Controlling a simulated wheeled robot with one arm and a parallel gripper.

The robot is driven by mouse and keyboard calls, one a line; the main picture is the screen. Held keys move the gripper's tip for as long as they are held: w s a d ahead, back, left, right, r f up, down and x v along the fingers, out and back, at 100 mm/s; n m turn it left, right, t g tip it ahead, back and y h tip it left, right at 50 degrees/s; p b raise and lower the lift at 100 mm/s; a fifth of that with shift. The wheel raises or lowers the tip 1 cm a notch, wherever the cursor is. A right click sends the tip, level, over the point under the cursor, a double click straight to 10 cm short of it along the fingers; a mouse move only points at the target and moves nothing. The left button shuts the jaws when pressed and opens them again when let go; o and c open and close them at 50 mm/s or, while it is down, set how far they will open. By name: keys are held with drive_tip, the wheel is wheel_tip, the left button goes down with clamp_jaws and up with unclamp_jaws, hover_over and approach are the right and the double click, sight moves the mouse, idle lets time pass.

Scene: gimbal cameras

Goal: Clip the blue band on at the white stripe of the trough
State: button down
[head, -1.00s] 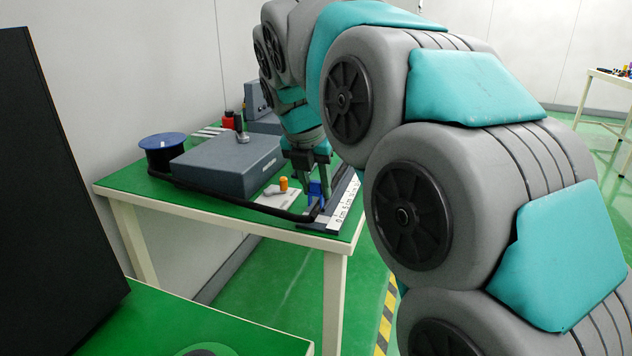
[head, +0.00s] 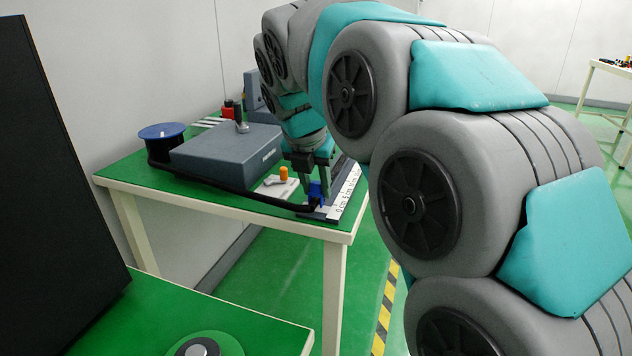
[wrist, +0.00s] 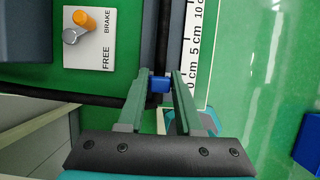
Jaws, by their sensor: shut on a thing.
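My gripper (head: 317,186) points down over the trough and is shut on the blue band (wrist: 160,84), which sits between the fingertips in the wrist view. The band also shows as a blue spot in the head view (head: 316,192). The trough (wrist: 148,35) is a grey channel running away from the gripper, with a black cable (wrist: 162,40) along it. The band is at the cable, near the trough's near end. I cannot tell whether it touches the trough. The white stripe cannot be made out.
A white ruler strip (wrist: 192,60) lies right of the trough. A FREE/BRAKE plate (wrist: 88,45) with an orange peg and grey knob lies left. A grey box (head: 228,157) and blue-topped spool (head: 162,132) stand behind. The table's front edge (head: 220,208) is close.

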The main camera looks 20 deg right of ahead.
drive_tip(key=shift+f, duration=0.2)
drive_tip(key=c, duration=0.5)
unclamp_jaws()
drive_tip(key=shift+r, duration=0.15)
drive_tip(key=shift+v, duration=3.75)
drive_tip(key=shift+a, duration=0.1)
